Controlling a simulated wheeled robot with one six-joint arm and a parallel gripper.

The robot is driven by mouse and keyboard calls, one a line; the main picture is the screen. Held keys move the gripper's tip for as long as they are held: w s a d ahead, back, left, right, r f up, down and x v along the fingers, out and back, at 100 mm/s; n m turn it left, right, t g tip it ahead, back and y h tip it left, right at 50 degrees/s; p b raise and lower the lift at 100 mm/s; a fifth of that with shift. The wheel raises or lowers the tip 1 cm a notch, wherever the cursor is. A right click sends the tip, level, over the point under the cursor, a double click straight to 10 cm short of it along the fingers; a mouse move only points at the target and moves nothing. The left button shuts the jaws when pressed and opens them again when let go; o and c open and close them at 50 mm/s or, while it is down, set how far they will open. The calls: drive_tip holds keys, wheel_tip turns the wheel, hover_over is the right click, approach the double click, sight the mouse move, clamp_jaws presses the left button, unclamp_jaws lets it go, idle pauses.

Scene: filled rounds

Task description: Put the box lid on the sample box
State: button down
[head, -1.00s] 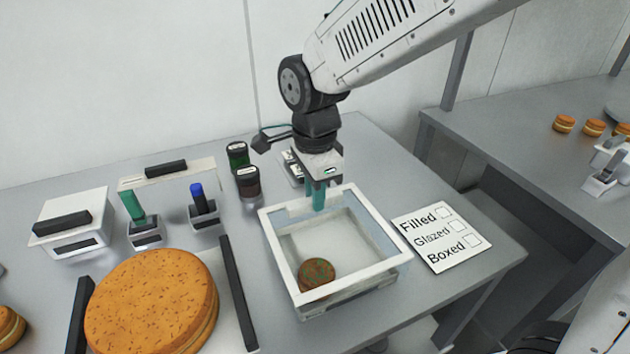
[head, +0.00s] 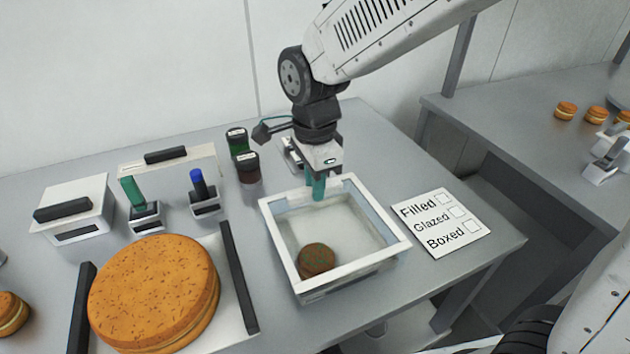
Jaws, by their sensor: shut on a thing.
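The box lid (head: 381,257) is a white frame with a clear middle. It lies over the sample box (head: 345,288) in the middle of the table, and the two outlines nearly match. A brown round with greenish specks (head: 318,260) shows inside the box through the lid, near the front-left corner. My gripper (head: 317,188), with teal fingers, points down and is shut on the lid's back edge. I cannot tell whether the lid touches the box rim all round or hovers just above it.
A label card (head: 440,222) lies close to the right. A large cake (head: 155,290) on a tray stands left. Two dark jars (head: 247,166), a blue-handled tool (head: 198,185) and a green-handled tool (head: 133,192) stand behind. A second table (head: 530,125) is at right.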

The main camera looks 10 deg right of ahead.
drive_tip(key=shift+f, duration=0.2)
idle(0.3)
drive_tip(key=c, duration=0.8)
unclamp_jaws()
drive_tip(key=shift+o, duration=0.2)
drive_tip(key=shift+r, duration=3.5)
